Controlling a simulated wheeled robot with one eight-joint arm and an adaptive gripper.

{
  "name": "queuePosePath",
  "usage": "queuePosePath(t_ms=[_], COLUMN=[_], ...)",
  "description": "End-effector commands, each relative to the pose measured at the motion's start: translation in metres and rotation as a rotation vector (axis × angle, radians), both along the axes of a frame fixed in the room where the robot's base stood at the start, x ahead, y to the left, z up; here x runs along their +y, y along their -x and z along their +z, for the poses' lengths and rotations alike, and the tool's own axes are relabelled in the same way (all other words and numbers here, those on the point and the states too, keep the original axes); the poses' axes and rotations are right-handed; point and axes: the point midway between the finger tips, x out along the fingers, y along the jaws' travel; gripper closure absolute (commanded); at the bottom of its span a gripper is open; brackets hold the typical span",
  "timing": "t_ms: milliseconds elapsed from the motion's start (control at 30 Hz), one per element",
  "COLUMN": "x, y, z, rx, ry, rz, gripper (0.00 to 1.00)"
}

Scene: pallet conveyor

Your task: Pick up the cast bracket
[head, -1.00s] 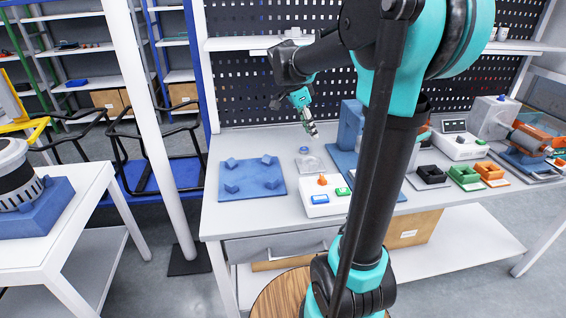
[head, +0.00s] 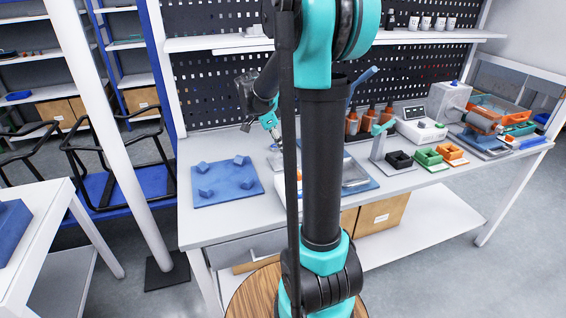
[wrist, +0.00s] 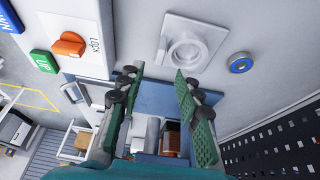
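A pale grey square piece with a raised round boss, which looks like the cast bracket (wrist: 187,48), lies flat on the bench in the wrist view. In the head view it is largely hidden by my arm. My gripper (wrist: 158,72) is open and empty, its green-padded fingers spread apart. The bracket appears beyond the fingertips, up and slightly right in the wrist view, with no contact visible. In the head view my gripper (head: 278,140) hangs above the bench, close to that spot and tilted downward.
A small blue-centred ring (wrist: 241,63) lies beside the bracket. A white control box with an orange knob (wrist: 69,44) and coloured buttons stands on its other side. A blue fixture plate (head: 226,183) lies left on the bench. Black, green and orange trays stand right.

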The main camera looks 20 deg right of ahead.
Motion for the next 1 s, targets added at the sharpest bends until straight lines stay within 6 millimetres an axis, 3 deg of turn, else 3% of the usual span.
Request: queuePosePath(t_ms=[167,500,800,1000], x=[-0.003,-0.016,-0.017,-0.017], y=[0.0,0.0,0.001,0.001], z=[-0.009,-0.05,-0.054,-0.054], rx=[0.0,-0.001,-0.001,-0.001], ry=[0.0,0.0,0.0,0.0], rz=[0.0,-0.001,0.0,0.0], gripper=[0.66,0.66,0.66,0.9])
